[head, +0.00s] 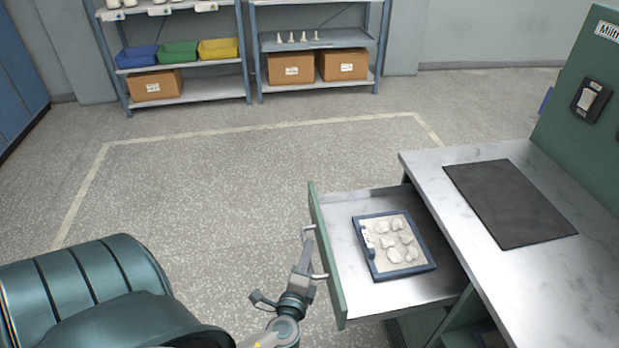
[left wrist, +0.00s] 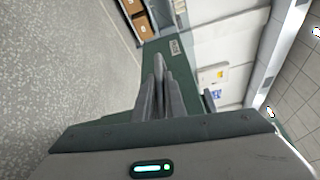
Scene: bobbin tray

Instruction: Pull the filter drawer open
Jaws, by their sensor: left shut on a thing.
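The filter drawer (head: 341,205) is pulled out from the workbench, with its green front facing left and its metal inside showing. A blue-framed tray (head: 431,267) with several pale lumps lies in it. My left gripper (head: 307,245) is at the drawer front, shut on the drawer's handle (head: 318,276). In the left wrist view my left gripper's fingers (left wrist: 158,80) are close together in front of the green drawer front (left wrist: 150,60); the handle between them is hidden. My right gripper is not in view.
The workbench (head: 450,205) with a dark mat (head: 510,203) stands on the right, beside a green panel with a switch (head: 591,97). Shelves with bins and boxes (head: 292,67) stand at the back wall. The floor left of the drawer is clear.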

